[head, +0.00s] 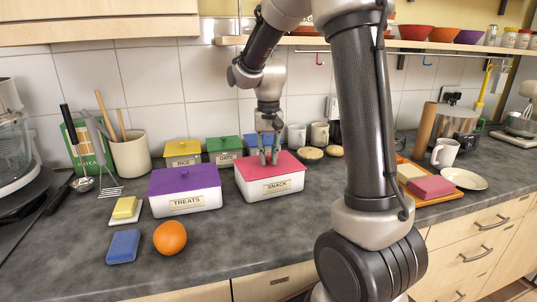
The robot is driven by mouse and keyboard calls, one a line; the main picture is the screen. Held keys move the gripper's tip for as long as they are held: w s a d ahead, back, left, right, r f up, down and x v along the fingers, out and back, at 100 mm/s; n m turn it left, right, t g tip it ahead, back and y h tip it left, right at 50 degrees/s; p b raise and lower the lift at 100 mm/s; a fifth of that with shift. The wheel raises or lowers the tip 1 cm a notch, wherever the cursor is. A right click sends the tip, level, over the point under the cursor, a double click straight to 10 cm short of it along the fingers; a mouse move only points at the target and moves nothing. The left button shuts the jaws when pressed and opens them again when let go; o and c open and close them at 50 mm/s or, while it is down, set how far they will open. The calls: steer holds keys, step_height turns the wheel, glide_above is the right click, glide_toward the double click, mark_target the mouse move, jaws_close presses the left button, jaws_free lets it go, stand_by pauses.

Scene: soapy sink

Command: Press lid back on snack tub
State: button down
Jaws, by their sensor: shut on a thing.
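The white snack tub (271,189), labelled SNACK, stands on the grey counter in the middle of the head view. Its red lid (287,169) lies over the tub's top; I cannot tell whether it is fully seated. My gripper (269,160) points straight down at the middle of the lid, with its fingers closed around the lid's knob. The fingers and the gripper body mostly hide the knob.
A treats tub with a purple lid (184,180) stands close on the left. Yellow-lidded (182,147) and green-lidded (223,144) tubs stand behind. An orange (170,238) and a blue sponge (123,246) lie front left. A wooden board (443,198) lies right, beyond my arm.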

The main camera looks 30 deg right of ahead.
steer(key=c, duration=1.3)
jaws_free()
steer(key=o, duration=0.5)
steer(key=shift+r, duration=0.1)
steer(key=shift+r, duration=3.4)
